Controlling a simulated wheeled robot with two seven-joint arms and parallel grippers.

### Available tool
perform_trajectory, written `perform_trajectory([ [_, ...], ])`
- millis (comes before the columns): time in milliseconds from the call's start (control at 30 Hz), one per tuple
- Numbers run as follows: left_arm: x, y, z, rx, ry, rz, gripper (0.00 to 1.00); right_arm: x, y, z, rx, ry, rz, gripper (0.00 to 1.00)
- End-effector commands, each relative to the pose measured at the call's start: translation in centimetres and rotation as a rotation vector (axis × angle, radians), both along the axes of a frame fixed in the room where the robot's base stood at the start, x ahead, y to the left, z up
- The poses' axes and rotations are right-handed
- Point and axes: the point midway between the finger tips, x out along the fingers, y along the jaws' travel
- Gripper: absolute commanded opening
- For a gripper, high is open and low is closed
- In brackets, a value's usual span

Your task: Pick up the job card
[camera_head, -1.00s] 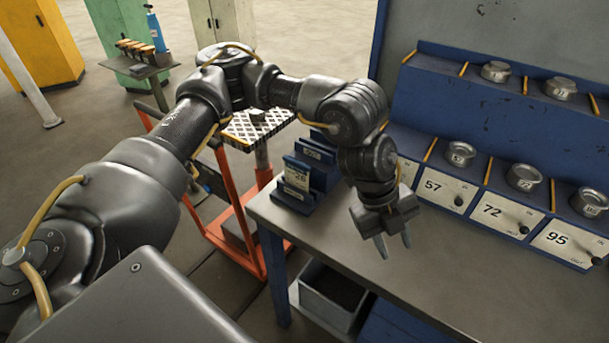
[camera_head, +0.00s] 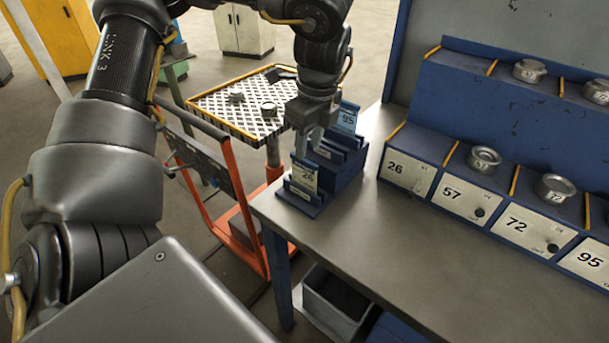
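A blue stepped card rack (camera_head: 350,168) stands on the left end of the grey bench. A job card marked 26 (camera_head: 304,178) stands upright in its front step, and a blue-and-white card marked 95 (camera_head: 347,119) stands at the back. My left gripper (camera_head: 308,148) points down just above and behind the 26 card. Its two fingers show a gap, with nothing seen between them. Whether a fingertip touches the card cannot be told. The gripper partly hides the middle of the rack. My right gripper is out of view.
The grey bench top (camera_head: 395,240) is clear in front of the rack. A blue shelf with numbered bays (camera_head: 465,205) and metal tins (camera_head: 484,159) stands to the right. An orange-framed cart with a checkered tray (camera_head: 240,112) stands left of the bench. A grey bin (camera_head: 335,300) sits below.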

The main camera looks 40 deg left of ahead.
Motion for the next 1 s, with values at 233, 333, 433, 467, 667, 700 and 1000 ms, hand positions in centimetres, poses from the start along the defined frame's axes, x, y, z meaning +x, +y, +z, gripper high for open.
perform_trajectory([
  [233, 0.0, 0.2, -2.1, -0.001, -0.001, -0.001, 0.35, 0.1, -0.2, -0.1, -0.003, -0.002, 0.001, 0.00],
  [333, 0.0, 0.2, -2.2, -0.001, -0.002, -0.001, 0.35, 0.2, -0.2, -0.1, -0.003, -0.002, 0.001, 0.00],
  [433, -0.2, 0.5, -3.1, -0.001, 0.001, -0.002, 0.35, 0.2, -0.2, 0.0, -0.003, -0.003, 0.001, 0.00],
  [467, -0.3, 0.6, -3.5, -0.001, 0.003, -0.001, 0.35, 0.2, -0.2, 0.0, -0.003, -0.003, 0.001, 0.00],
  [667, -0.5, 1.1, -6.3, 0.001, 0.000, -0.002, 0.35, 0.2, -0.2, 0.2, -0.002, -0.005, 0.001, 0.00],
  [700, -0.5, 1.1, -6.6, 0.000, -0.001, -0.002, 0.35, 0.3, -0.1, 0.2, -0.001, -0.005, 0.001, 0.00],
  [1000, -0.5, 1.2, -7.2, 0.000, -0.002, -0.001, 0.35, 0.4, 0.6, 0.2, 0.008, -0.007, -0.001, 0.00],
])
